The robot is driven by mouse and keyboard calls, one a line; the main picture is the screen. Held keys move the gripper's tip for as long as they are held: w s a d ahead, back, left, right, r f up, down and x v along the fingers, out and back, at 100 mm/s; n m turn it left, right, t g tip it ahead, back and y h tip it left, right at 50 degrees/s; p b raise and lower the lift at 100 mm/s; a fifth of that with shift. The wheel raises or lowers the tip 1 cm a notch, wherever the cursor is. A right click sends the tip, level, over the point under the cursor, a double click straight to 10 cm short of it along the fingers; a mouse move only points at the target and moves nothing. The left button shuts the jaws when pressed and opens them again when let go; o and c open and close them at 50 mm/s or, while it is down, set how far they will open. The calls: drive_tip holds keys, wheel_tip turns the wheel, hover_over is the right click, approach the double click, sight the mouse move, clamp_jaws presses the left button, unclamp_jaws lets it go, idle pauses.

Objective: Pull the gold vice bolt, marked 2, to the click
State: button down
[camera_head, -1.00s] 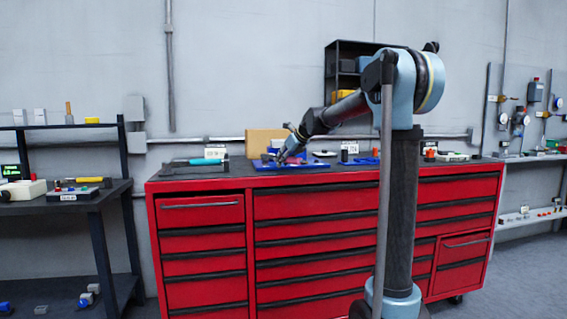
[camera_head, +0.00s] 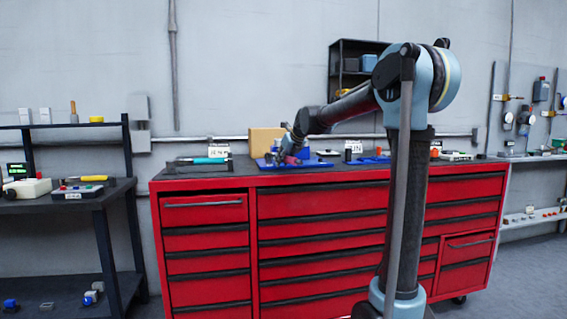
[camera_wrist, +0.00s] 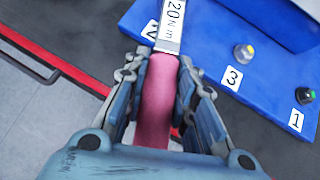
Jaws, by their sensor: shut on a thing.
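My gripper (camera_wrist: 160,100) is shut on a pink-red handle (camera_wrist: 157,105) in the wrist view. A pale metal shank marked "20 N m" (camera_wrist: 173,22) runs from the handle over the blue block (camera_wrist: 205,30). A white label (camera_wrist: 150,28), partly cut off and seemingly 2, sits beside the shank. The gold vice bolt marked 2 cannot be made out; the shank may cover it. In the head view, my gripper (camera_head: 290,156) is low over the blue plate (camera_head: 315,165).
The plate lies on a red tool cabinet (camera_head: 325,210). A teal-handled tool (camera_head: 205,160) lies at its left end. A tan board (camera_head: 265,140) and a small black cylinder (camera_head: 348,156) stand near my gripper. A dark side bench (camera_head: 70,205) is at left.

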drive_tip(key=shift+r, duration=0.1)
idle(0.3)
drive_tip(key=shift+r, duration=0.1)
drive_tip(key=shift+r, duration=2.3)
